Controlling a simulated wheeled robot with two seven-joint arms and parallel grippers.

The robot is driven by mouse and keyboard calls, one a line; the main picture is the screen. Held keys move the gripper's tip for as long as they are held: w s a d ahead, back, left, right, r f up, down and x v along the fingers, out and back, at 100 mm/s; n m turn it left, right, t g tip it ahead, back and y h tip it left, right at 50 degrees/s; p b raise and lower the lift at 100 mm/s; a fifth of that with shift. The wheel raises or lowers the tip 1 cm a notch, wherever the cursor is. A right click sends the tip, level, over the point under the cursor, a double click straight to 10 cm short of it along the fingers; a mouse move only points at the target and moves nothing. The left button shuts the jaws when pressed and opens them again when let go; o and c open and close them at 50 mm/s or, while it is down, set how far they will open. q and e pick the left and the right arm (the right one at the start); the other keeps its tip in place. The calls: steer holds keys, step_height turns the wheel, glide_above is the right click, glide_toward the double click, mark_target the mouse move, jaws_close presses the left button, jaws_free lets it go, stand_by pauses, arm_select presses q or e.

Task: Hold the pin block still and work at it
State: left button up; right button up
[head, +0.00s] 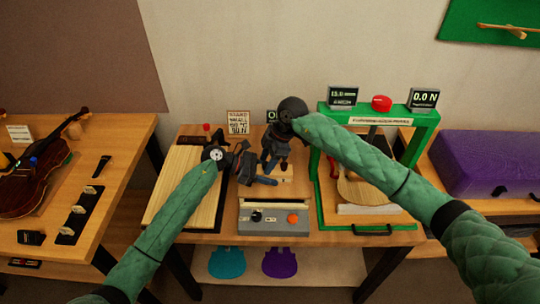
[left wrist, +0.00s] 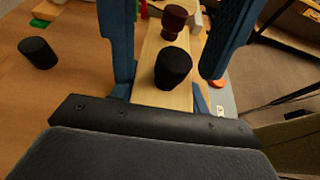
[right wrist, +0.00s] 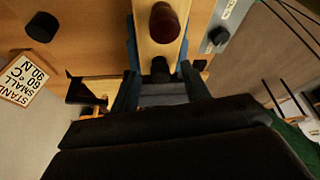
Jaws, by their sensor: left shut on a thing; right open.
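The pin block is a pale wooden bar (left wrist: 150,90) with a black peg (left wrist: 172,68) and a dark red peg (left wrist: 174,22) standing on it. My left gripper (head: 262,178) has its blue fingers on either side of the bar and is shut on it. My right gripper (head: 276,158) is open, above the same bar. In the right wrist view the dark red peg (right wrist: 165,22) and the black peg (right wrist: 160,68) lie along the line between its fingers. The grippers hide most of the bar in the head view.
A loose black cylinder (left wrist: 37,52) stands on the bench beside the bar. A grey control box (head: 273,222) is in front, a green press frame (head: 322,180) to the right, a pale slatted board (head: 205,205) to the left. A sign (head: 238,122) stands behind.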

jaws_close()
stand_by(0.5)
